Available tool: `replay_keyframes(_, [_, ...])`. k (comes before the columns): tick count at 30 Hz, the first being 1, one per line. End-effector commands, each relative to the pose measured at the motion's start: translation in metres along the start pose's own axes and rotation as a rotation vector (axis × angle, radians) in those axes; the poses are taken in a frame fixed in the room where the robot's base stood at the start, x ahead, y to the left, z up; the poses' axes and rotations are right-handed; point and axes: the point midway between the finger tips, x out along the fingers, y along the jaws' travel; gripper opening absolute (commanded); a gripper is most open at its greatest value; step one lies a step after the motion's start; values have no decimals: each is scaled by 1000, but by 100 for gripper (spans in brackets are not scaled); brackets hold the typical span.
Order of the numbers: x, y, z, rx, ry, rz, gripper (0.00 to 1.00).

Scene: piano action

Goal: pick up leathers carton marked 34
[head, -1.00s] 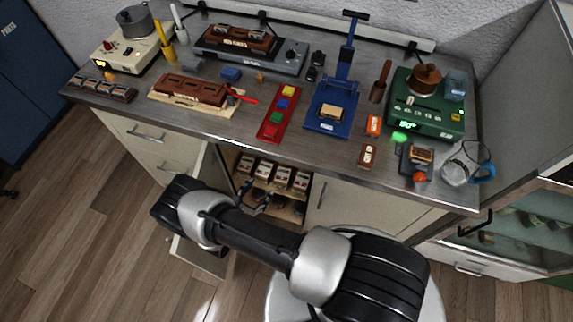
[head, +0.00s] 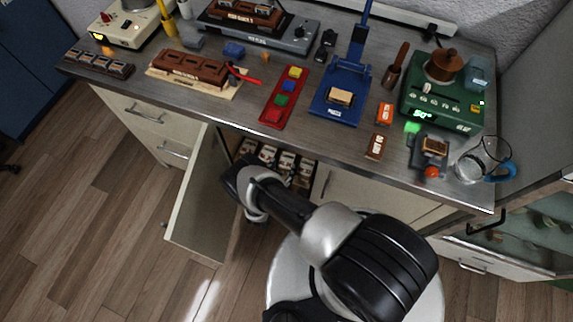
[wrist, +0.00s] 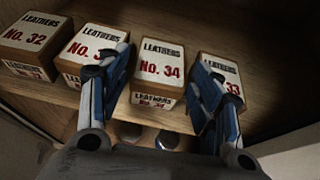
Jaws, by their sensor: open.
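The leathers carton marked No. 34 (wrist: 160,72) stands on a wooden shelf inside the open cabinet, white-topped with red numerals. It is third from the left in the row; it also shows small in the head view (head: 286,160). My gripper (wrist: 160,66) is open, with one blue-grey finger on each side of this carton. The left finger covers part of the neighbouring carton (wrist: 93,44), hiding its second digit. The right finger overlaps the carton marked 33 (wrist: 226,76). Whether the fingers touch any carton I cannot tell. In the head view my arm hides the fingers.
A carton marked No. 32 (wrist: 32,38) stands at the far left. Round tins (wrist: 168,140) sit below the shelf edge. The cabinet door (head: 200,205) stands open left of my arm. The countertop (head: 335,140) above carries several tools and blocks.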

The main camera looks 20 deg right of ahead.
Motion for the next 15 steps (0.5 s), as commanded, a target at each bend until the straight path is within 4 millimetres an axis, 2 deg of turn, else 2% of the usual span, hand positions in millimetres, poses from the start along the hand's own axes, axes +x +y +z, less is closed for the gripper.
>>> replay_keyframes(5, [12,-1,0,2,0,-2,59])
replay_keyframes(12, [48,-2,-2,3,-1,-2,59])
replay_keyframes(15, [56,-2,-1,2,-1,-2,59])
